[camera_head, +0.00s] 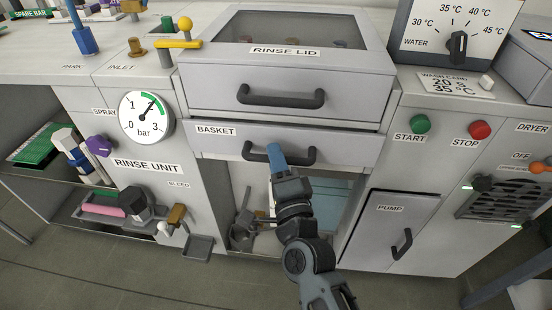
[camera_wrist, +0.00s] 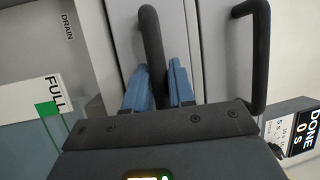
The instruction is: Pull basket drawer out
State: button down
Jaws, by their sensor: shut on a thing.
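The basket drawer (camera_head: 345,149) is a grey-white front labelled BASKET, below the lid labelled RINSE LID (camera_head: 285,51). It sits out slightly in front of the cabinet below, though I cannot tell how far it is open. Its dark bar handle (camera_head: 303,156) runs across the front; it also shows in the wrist view (camera_wrist: 150,38). My gripper (camera_head: 275,152) reaches up from below with blue fingers at the left part of this handle. In the wrist view my gripper (camera_wrist: 160,85) has a finger on each side of the bar and is shut on it.
The lid's dark handle (camera_head: 281,97) is just above the drawer. A pressure gauge (camera_head: 146,117) and purple knob (camera_head: 99,145) are at left. Green start (camera_head: 420,123) and red stop (camera_head: 480,130) buttons and the pump door (camera_head: 388,230) are at right. An open bay lies below.

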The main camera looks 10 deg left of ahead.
dwell(0.4)
jog(key=s+p, duration=0.6)
jog(key=s, duration=1.4)
jog(key=c, duration=1.1)
grip_release()
jog(key=shift+o, duration=0.2)
jog(key=b+v, duration=0.1)
jog(key=v, duration=0.6)
jog(key=shift+s+d, duration=0.15)
jog(key=shift+s, duration=0.2)
jog(key=shift+f, duration=0.15)
